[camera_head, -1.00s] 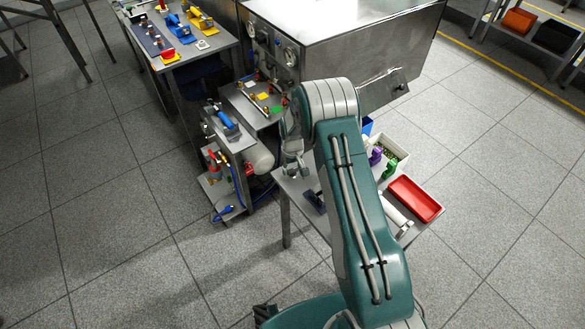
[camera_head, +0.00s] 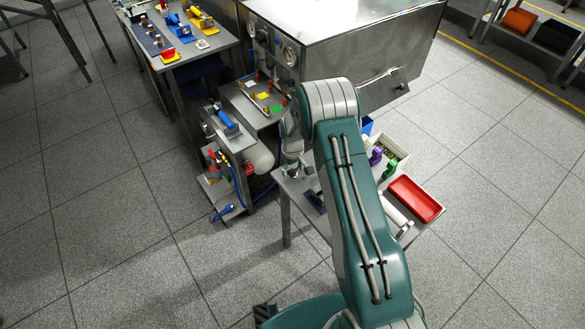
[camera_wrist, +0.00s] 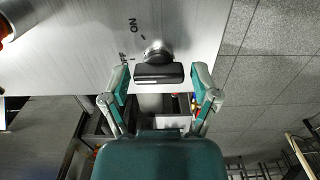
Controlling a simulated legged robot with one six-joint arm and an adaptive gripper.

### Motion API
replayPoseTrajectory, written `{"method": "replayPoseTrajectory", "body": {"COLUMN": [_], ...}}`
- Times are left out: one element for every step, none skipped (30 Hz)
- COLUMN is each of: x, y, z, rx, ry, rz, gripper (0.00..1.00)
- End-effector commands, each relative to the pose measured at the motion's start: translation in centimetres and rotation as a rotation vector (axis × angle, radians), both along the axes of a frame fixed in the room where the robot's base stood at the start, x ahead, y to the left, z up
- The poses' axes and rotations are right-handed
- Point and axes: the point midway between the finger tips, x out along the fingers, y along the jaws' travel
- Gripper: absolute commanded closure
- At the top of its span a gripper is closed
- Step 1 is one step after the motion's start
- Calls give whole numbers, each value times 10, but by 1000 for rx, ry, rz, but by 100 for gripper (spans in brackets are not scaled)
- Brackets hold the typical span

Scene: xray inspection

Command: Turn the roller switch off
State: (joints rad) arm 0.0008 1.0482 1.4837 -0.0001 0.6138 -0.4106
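The roller switch (camera_wrist: 159,73) shows in the wrist view as a black bar-shaped handle with a round metal part behind it, on a light metal panel (camera_wrist: 75,60). Printed "ON" and partly hidden "OFF" marks are just left of it. My gripper (camera_wrist: 160,78) is open, with one finger on each side of the black handle and visible gaps on both sides. Whether the fingertips reach as deep as the handle is hard to tell. In the head view my arm hides the switch.
A steel cabinet (camera_head: 345,45) with gauges stands beyond my arm. A small table (camera_head: 300,188) with a red tray (camera_head: 415,198) stands beside my arm. A bench (camera_head: 205,55) with tools is at upper left. Open floor (camera_head: 130,190) lies at left.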

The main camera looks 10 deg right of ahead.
Motion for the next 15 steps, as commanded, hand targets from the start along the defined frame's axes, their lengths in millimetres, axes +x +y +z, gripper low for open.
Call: {"method": "replayPoseTrajectory", "body": {"x": [0, 0, 0, 0, 0, 1, 1, 1, 1, 1, 1, 1, 1, 1, 1], "y": [0, 0, 0, 0, 0, 0, 0, 0, 0, 0, 0, 0, 0, 0, 0], "z": [1, 1, 1, 2, 2, 2, 2, 2, 2, 2, 2, 3, 4, 5, 9], "rx": [-1, 0, 0, 0, 0, 0, 0, 0, 0, 1, 0, 0, 0, 0, 0], "ry": [-1, -2, -2, -2, -3, -3, -3, -3, -3, -4, -4, -4, -4, -5, -5], "rz": [0, -1, -1, -1, -1, -1, -1, -2, -2, -2, -2, -2, -2, -2, -2], "gripper": [3, 3, 3, 3, 3, 3, 3, 3, 3, 3, 3, 3, 3, 3, 3]}}
